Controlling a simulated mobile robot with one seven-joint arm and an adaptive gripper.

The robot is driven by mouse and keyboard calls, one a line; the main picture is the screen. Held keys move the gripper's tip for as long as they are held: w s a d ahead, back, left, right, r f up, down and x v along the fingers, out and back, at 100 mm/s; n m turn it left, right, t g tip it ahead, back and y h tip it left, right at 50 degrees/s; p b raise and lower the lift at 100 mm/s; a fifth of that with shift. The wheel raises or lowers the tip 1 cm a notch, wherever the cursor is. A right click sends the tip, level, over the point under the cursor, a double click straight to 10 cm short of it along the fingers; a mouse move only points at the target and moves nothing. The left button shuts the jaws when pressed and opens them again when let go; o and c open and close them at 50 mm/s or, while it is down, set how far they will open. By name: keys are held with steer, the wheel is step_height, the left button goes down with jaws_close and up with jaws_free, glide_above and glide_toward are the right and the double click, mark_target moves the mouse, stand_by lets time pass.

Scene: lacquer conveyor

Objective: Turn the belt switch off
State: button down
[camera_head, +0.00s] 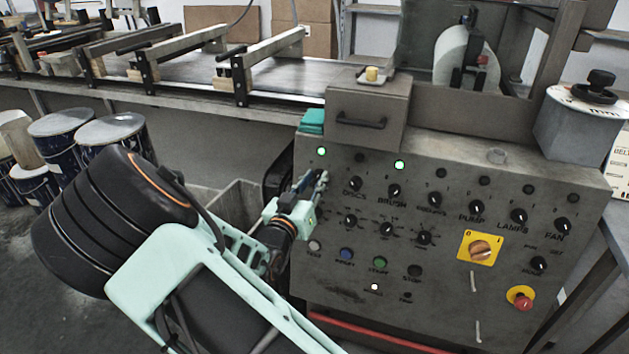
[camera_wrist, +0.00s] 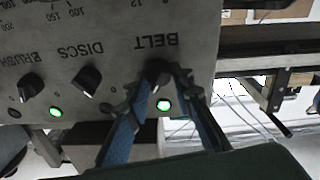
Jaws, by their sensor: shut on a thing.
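The belt switch (camera_wrist: 157,70), a dark knob beside the upside-down word BELT, shows in the wrist view. My gripper (camera_wrist: 163,84) has its two blue fingers on either side of it, shut on the knob. The fingers hide part of it, and I cannot tell which way its pointer faces. The belt's lamp (camera_wrist: 163,105) glows green between the fingers. In the head view my gripper (camera_head: 322,178) is at the upper left of the grey control panel (camera_head: 450,245) and covers the switch. The same green lamp (camera_head: 321,152) shows just above it.
The discs knob (camera_wrist: 87,79) and brush knob (camera_wrist: 31,86) are close beside. The brush lamp (camera_head: 400,165) is lit green; the discs lamp is dark. A yellow-plated main switch (camera_head: 480,249) and red emergency button (camera_head: 522,301) sit lower right. Paint drums (camera_head: 112,132) stand left.

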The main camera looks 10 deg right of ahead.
steer(key=shift+n+p, duration=0.35)
steer(key=shift+n, duration=0.05)
steer(key=n+p, duration=0.2)
steer(key=n, duration=0.1)
steer(key=shift+r+t+y+p, duration=0.15)
steer(key=shift+t+y+p, duration=0.15)
steer(key=shift+y, duration=0.1)
steer(key=n+p, duration=0.2)
steer(key=n, duration=0.1)
steer(key=shift+y, duration=0.4)
steer(key=n+p, duration=0.2)
steer(key=n, duration=0.1)
steer(key=n+y+p, duration=0.1)
steer(key=n+p, duration=0.1)
steer(key=n, duration=0.2)
steer(key=shift+d+f+y, duration=0.1)
steer(key=shift+f+y, duration=0.1)
steer(key=shift+y, duration=0.1)
steer(key=c, duration=1.7)
jaws_free()
steer(key=shift+s, duration=0.1)
